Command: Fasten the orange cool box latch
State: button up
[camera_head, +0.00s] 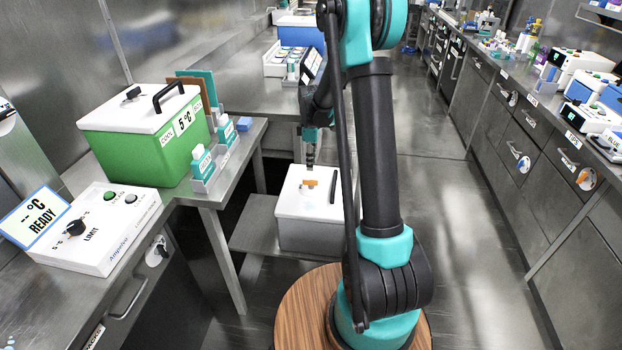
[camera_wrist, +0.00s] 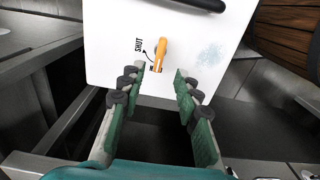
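The white-lidded cool box (camera_head: 308,215) stands on a low metal shelf in the head view. Its orange latch (camera_head: 310,183) is on the lid, and a dark handle lies to the right of it. In the wrist view the orange latch (camera_wrist: 160,48) points roughly along the picture's vertical. A curved arrow and the word SHUT (camera_wrist: 139,45) are to its left, and another mark below it is only partly readable. My gripper (camera_wrist: 158,78) is open, its green-padded fingers spread on either side just below the latch. I see no contact with the latch.
A green cool box (camera_head: 145,140) reading 5 °C stands on the left bench, beside a white control box (camera_head: 95,228) and a READY sign (camera_head: 35,218). The bench leg (camera_head: 222,262) is left of the low shelf (camera_head: 258,236). The aisle floor at right is clear.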

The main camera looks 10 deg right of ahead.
aim_at(311, 180)
notch_tip(311, 180, down, 8)
jog(key=shift+f, duration=0.25)
jog(key=shift+c, duration=0.3)
grip_shut()
